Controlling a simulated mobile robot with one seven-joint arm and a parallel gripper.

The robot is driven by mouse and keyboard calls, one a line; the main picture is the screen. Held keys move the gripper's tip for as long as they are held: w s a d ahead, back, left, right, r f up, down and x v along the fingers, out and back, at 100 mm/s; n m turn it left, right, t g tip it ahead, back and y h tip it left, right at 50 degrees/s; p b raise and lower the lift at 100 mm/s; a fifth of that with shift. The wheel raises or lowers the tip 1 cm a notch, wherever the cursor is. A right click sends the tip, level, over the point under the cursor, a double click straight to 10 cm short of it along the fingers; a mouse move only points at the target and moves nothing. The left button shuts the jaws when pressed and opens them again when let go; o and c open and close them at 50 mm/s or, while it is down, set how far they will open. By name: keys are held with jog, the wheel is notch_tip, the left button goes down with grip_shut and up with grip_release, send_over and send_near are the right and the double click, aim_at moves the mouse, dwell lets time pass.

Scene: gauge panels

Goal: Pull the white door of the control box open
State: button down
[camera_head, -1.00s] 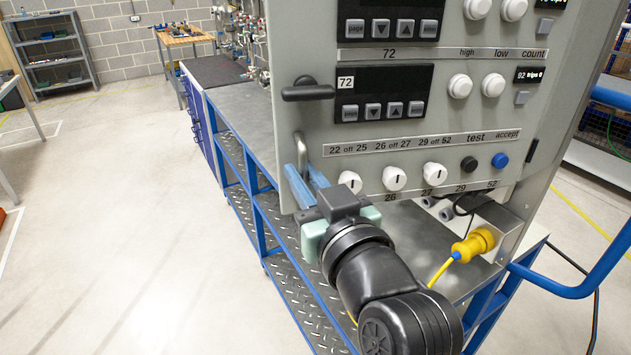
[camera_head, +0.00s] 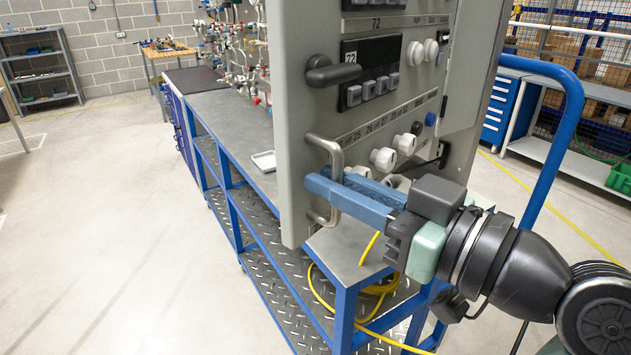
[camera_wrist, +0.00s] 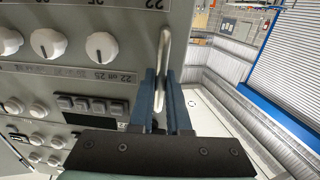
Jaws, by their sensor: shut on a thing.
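The door of the control box (camera_head: 296,113) is a light grey-white panel with knobs, buttons and displays. In the head view it stands swung out at an angle from the box. A metal bar handle (camera_head: 334,160) is on its lower left edge. My gripper (camera_head: 322,186) has blue fingers shut on this handle, one on each side of the bar. In the wrist view the handle (camera_wrist: 164,55) runs between my blue fingertips (camera_wrist: 160,78). The fingers hide part of the bar.
A black latch lever (camera_head: 331,71) sits above the handle. A blue-framed metal bench (camera_head: 229,112) runs below and behind the door. A blue rail (camera_head: 568,120) curves at right. A yellow cable (camera_head: 318,290) hangs below. The floor at left is clear.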

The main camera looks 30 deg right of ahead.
jog(key=shift+s+d, duration=0.2)
jog(key=shift+s, duration=0.25)
jog(key=c, duration=1.2)
grip_release()
jog(key=shift+o, duration=0.2)
jog(key=b+v, duration=0.3)
jog(key=v, duration=1)
jog(key=shift+f, duration=0.1)
